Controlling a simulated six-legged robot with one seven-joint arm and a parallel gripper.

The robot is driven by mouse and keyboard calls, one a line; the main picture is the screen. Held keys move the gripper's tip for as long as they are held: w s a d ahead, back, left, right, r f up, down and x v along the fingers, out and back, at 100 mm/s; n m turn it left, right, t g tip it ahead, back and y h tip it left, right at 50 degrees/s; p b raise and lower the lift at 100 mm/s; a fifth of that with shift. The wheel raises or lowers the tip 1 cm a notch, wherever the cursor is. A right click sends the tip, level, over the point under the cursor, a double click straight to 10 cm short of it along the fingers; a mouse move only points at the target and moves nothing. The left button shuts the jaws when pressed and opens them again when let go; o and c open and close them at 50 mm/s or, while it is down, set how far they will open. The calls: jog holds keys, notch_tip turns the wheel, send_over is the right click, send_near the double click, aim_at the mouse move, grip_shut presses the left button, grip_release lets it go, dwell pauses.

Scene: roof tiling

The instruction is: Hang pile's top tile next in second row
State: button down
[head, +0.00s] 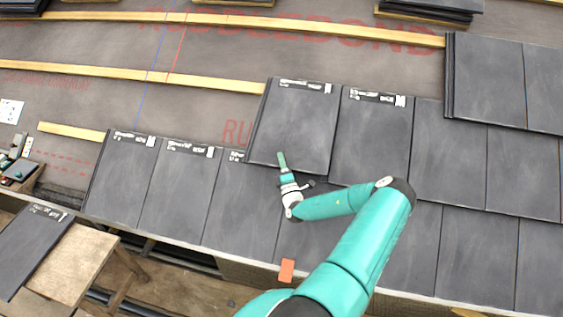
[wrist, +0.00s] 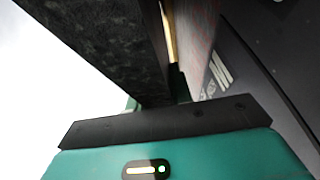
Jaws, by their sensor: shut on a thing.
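A dark grey tile (head: 295,128) with white label marks along its top edge is at the left end of the second row. It lies beside the last second-row tile (head: 372,138) and overlaps the first-row tiles (head: 175,195) below. My gripper (head: 282,160) is shut on its lower edge. In the wrist view the held tile (wrist: 90,45) is a dark slab at upper left, above my gripper's dark jaw bar. I cannot tell whether the tile rests fully on the batten (head: 215,82). Another tile (head: 30,248) lies on a wooden stand at lower left.
Bare membrane (head: 190,110) and wooden battens lie left of the held tile. Third-row tiles (head: 490,80) are at right. Tile stacks (head: 430,10) stand along the top. An orange block (head: 287,270) is near the eave. Tools (head: 18,170) lie at far left.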

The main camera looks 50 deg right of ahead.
jog(key=shift+a, duration=0.1)
dwell(0.5)
jog(key=c, duration=1.2)
grip_release()
jog(key=shift+o, duration=0.2)
jog(key=shift+f, duration=0.15)
jog(key=shift+v, duration=3.8)
jog(key=shift+s+a+r, duration=0.15)
jog(key=shift+a+r, duration=0.25)
jog(key=shift+r, duration=0.35)
jog(key=shift+s+a+r, duration=0.2)
jog(key=shift+a+r, duration=0.2)
jog(key=shift+r, duration=0.35)
jog(key=shift+s+a+r, duration=0.15)
jog(key=shift+a+r, duration=0.25)
jog(key=shift+r, duration=0.35)
